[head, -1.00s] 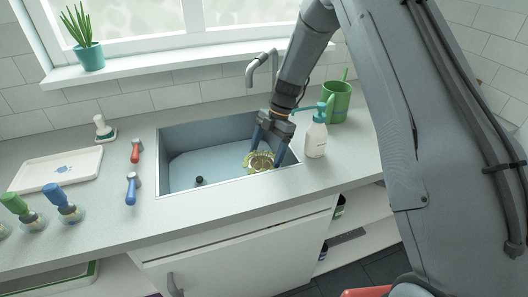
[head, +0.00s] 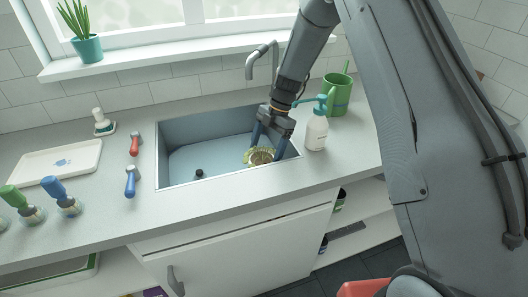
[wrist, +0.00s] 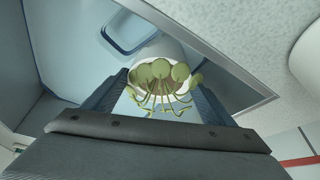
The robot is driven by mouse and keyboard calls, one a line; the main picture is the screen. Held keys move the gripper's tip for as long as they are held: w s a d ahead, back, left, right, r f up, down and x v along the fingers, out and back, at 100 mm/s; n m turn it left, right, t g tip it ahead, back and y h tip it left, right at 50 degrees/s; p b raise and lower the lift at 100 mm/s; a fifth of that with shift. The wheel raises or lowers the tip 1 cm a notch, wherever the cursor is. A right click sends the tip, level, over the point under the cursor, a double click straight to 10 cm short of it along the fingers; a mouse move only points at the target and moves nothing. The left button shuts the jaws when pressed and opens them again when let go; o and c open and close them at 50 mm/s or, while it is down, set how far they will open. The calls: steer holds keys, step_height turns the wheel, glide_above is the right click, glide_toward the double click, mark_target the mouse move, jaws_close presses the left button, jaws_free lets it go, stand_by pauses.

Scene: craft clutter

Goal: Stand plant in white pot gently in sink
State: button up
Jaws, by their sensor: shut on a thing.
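The plant in the white pot (wrist: 163,54) is between the two fingers of my gripper (wrist: 160,90) in the wrist view. Its round green leaves and trailing stems hang over the rim on the near side. In the head view the plant (head: 259,157) is inside the right part of the sink (head: 215,150), below the rim and close to the right wall. My gripper (head: 266,146) reaches down into the basin and is shut on the pot. The pot's base is hidden, so I cannot tell whether it touches the sink floor.
A soap bottle (head: 317,132) and a green mug (head: 337,95) stand right of the sink. The faucet (head: 262,60) is behind it. Red (head: 134,146) and blue (head: 130,181) handled tools lie to the left.

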steer(key=shift+f, duration=0.25)
steer(key=o, duration=2.2)
steer(key=shift+c, duration=0.2)
steer(key=shift+r, duration=0.1)
steer(key=shift+b+v, duration=1.4)
steer(key=shift+v, duration=2.45)
